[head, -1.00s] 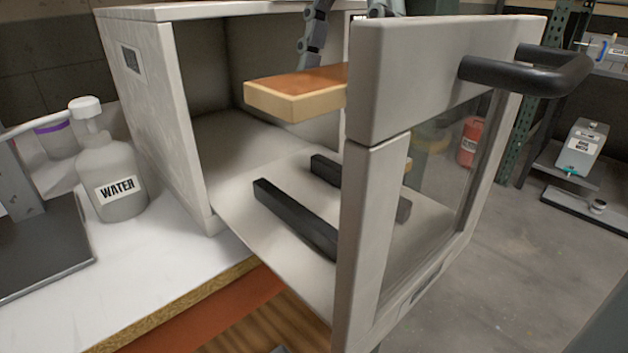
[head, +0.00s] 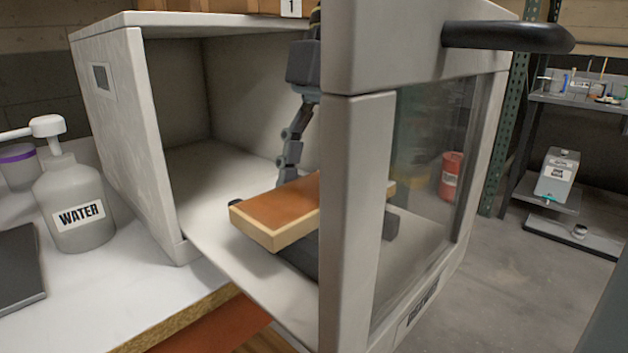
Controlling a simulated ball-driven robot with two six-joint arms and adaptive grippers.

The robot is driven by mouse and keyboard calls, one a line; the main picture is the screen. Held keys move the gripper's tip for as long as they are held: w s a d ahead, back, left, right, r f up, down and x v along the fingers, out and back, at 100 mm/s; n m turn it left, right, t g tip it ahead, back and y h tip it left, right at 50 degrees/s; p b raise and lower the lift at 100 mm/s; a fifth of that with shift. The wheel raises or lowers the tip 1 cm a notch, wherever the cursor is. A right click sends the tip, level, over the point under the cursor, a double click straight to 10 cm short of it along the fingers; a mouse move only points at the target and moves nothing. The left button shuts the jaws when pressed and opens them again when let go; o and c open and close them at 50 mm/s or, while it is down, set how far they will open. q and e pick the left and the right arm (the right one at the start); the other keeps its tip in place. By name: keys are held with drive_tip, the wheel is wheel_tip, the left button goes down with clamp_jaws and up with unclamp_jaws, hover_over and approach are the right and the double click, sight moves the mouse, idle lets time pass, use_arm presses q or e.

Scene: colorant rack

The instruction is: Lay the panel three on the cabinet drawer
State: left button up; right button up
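The panel (head: 280,208), brown-topped with pale wooden edges, is over the pulled-out cabinet drawer (head: 215,262), low over its dark bars (head: 298,264). Whether it touches them I cannot tell. Its right part is hidden behind the drawer's tall front (head: 350,200), and no number shows on it. My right gripper (head: 287,172) points down at the panel's far edge and seems shut on it; one finger shows, and the other is hidden. My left gripper is out of view.
The drawer front with its black handle (head: 508,37) stands high on the right. A water bottle (head: 76,205) stands on the bench to the left. A brown block labelled 1 (head: 262,6) is above the cabinet (head: 122,130). Shelves stand at the far right.

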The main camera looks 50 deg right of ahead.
drive_tip(key=o, duration=1.2)
drive_tip(key=shift+f, duration=0.1)
drive_tip(key=p+v, duration=0.4)
drive_tip(key=v, duration=0.1)
drive_tip(key=p+v, duration=0.2)
drive_tip(key=v, duration=0.1)
drive_tip(key=shift+a+r, duration=0.2)
drive_tip(key=shift+r, duration=0.05)
drive_tip(key=shift+p+v, duration=2)
drive_tip(key=shift+p, duration=3.15)
drive_tip(key=shift+d, duration=0.15)
